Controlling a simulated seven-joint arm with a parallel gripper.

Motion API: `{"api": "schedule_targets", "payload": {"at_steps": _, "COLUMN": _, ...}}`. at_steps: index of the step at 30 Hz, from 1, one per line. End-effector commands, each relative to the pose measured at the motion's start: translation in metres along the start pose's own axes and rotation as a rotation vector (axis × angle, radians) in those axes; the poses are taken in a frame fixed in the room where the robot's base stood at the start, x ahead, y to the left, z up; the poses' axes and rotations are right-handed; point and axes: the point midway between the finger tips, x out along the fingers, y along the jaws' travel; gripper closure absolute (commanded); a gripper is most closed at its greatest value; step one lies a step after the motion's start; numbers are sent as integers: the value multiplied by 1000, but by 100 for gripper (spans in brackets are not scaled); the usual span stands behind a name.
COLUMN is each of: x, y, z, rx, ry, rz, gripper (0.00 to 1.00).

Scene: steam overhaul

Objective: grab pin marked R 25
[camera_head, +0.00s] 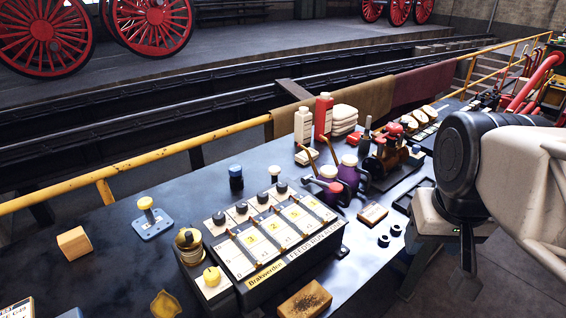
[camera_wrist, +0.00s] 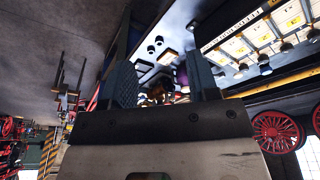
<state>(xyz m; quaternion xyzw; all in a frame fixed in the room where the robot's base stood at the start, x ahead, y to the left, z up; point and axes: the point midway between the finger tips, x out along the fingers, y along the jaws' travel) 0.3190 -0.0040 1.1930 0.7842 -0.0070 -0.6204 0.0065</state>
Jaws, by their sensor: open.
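I cannot read a marking R 25 on any pin in either view. Candidates in the head view are several dark-knobbed pegs standing along the back of a numbered box (camera_head: 262,243), a small dark-topped peg (camera_head: 275,174) behind it, a dark blue-black knob (camera_head: 236,178), and a yellow-knobbed pin on a blue plate (camera_head: 152,222). In the wrist view my gripper (camera_wrist: 163,78) is open, its two fingers apart with nothing held between them. The bench objects show beyond the fingers, and the numbered box (camera_wrist: 262,42) is at upper right.
The bench (camera_head: 115,260) also bears a wooden block (camera_head: 74,243), a brush-like block (camera_head: 305,300), purple oil cans (camera_head: 348,172), a red bottle (camera_head: 323,117) and a brass-and-red mechanism (camera_head: 388,153). A yellow rail (camera_head: 150,157) runs along the back. The bench's left part has free room.

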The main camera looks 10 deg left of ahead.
Motion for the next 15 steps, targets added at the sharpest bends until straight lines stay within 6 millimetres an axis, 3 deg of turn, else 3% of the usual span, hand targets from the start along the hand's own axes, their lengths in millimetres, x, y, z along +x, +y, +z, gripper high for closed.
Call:
{"api": "schedule_targets", "payload": {"at_steps": 8, "x": 1, "y": -1, "z": -30, "rx": -150, "ry": -34, "rz": 59, "gripper": 46}}
{"api": "schedule_targets", "payload": {"at_steps": 15, "x": 1, "y": -8, "z": -79, "rx": -395, "ry": -84, "rz": 155, "gripper": 46}}
